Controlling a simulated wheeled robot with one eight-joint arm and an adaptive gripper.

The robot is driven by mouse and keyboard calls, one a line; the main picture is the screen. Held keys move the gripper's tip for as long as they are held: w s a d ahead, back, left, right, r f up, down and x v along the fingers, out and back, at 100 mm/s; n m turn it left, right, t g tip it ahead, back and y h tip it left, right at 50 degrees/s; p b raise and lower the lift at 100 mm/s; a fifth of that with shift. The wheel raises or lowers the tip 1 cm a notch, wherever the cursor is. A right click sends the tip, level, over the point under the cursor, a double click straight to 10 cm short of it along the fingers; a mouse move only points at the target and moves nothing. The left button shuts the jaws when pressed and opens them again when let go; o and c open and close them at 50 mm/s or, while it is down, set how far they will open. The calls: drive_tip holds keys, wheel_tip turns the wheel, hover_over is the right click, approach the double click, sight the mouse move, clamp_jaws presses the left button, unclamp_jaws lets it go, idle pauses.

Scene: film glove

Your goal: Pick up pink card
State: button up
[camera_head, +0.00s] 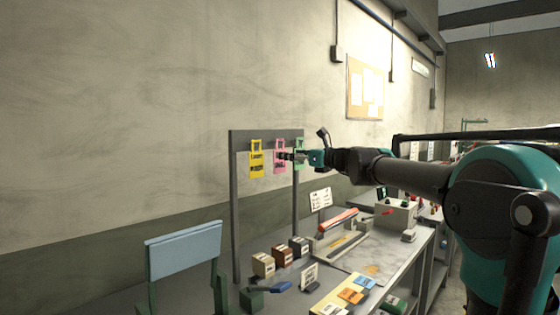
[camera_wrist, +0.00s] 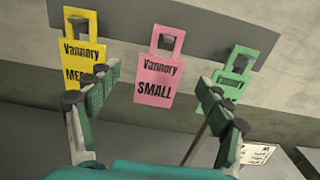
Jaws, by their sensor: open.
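The pink card (camera_wrist: 158,75) reads "Vannory SMALL" and hangs by its cut-out handle from a peg on a grey bar. It also shows in the head view (camera_head: 279,158), between a yellow card (camera_head: 256,160) and a green card (camera_head: 299,153). My gripper (camera_wrist: 160,100) is open, its two green-padded fingers on either side of the pink card's lower part in the wrist view. In the head view my gripper (camera_head: 293,156) is close to the pink card from the right. I cannot tell whether the fingers touch it. The left finger overlaps the yellow card (camera_wrist: 82,50); the right overlaps the green card (camera_wrist: 232,86).
The grey rack (camera_head: 234,200) stands on a workbench (camera_head: 365,262). Below are small boxes (camera_head: 263,264), a red-topped device (camera_head: 338,222) and coloured cards (camera_head: 352,295). A blue-backed chair (camera_head: 184,250) stands at left. The wall is just behind the rack.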

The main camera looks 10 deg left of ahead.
sight(279, 166)
drive_tip(key=shift+x, duration=2.85)
drive_tip(key=shift+d, duration=0.1)
drive_tip(key=shift+c, duration=0.6)
drive_tip(key=c, duration=1)
